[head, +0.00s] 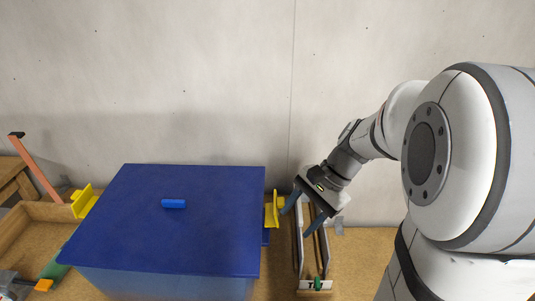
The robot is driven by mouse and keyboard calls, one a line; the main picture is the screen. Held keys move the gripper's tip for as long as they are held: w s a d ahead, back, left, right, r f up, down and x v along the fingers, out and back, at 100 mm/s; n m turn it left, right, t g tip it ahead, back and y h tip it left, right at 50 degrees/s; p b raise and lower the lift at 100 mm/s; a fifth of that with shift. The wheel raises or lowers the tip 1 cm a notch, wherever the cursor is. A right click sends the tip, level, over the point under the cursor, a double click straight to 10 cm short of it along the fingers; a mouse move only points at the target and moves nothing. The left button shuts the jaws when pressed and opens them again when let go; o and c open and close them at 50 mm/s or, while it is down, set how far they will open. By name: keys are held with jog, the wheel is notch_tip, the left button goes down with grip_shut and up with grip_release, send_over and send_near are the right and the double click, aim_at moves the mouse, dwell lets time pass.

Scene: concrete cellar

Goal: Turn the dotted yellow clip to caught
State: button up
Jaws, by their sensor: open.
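A blue box with a flat dark blue lid (190,225) and a small blue handle (174,203) stands on the bench. A yellow clip (272,210) is at its right side, and another yellow clip (84,201) is at its left side. Both appear to stand out from the box at an angle. Dots cannot be made out on either, so I cannot tell which is dotted. My gripper (304,211) is open and empty, tilted down just right of the right clip. Its left finger is close to that clip's tab; whether they touch is unclear.
A narrow wooden tray (301,250) with a partly hidden label lies under and in front of my gripper. A wooden tray (28,214) with tools is at the left, near an upright orange-red bar (36,166). A concrete wall (190,80) stands behind. Bare bench (362,255) shows at right.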

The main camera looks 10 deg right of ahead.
jog(key=w+d+f+m+t+y, duration=0.35)
jog(key=w+d+m+y, duration=0.4)
jog(key=w+m, duration=0.3)
jog(key=f+x, duration=0.1)
jog(key=x, duration=0.6)
jog(key=shift+d+f+n+h, duration=0.15)
jog(key=shift+d+n+h, duration=0.05)
jog(key=shift+n+h, duration=0.2)
jog(key=shift+w, duration=0.1)
grip_shut()
jog(key=shift+d, duration=0.15)
